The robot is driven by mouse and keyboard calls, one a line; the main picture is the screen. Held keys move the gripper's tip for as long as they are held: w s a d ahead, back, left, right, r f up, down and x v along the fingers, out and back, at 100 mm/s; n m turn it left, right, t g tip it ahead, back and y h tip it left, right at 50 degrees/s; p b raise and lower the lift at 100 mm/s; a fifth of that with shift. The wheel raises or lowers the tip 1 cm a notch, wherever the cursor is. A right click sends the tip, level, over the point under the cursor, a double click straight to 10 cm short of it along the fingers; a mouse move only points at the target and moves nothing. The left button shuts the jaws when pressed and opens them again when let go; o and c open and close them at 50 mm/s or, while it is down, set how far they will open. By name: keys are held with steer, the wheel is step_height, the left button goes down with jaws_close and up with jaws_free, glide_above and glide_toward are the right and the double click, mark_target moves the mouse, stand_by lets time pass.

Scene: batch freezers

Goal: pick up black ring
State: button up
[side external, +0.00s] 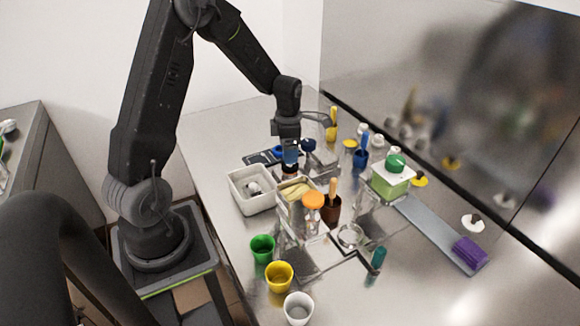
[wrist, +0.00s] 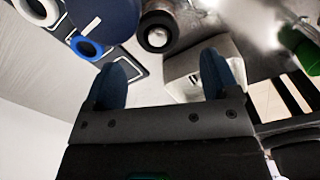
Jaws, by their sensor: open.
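My gripper (side external: 290,155) points down over the left-centre of the steel worktop, near the white bin. In the wrist view its two blue fingers (wrist: 164,76) stand wide apart with nothing between them. A black ring-like thing (wrist: 145,36) with a pale round centre shows beyond and above the gap between the fingers, beside a dark blue round thing (wrist: 103,18). I cannot tell whether it is a loose ring. A dark board (wrist: 126,57) behind the left finger carries a blue ring (wrist: 88,49) and a white ring (wrist: 38,8). In the side view the black ring cannot be made out.
A white bin (side external: 240,199) stands just left of my gripper. Green (side external: 262,249), yellow (side external: 280,277) and white (side external: 298,309) cups line the near edge.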

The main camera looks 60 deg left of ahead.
steer(key=shift+a+f, duration=0.1)
steer(key=shift+f, duration=2.65)
steer(key=shift+c, duration=0.3)
steer(key=c, duration=0.9)
steer(key=shift+r, duration=0.15)
steer(key=shift+c, duration=0.2)
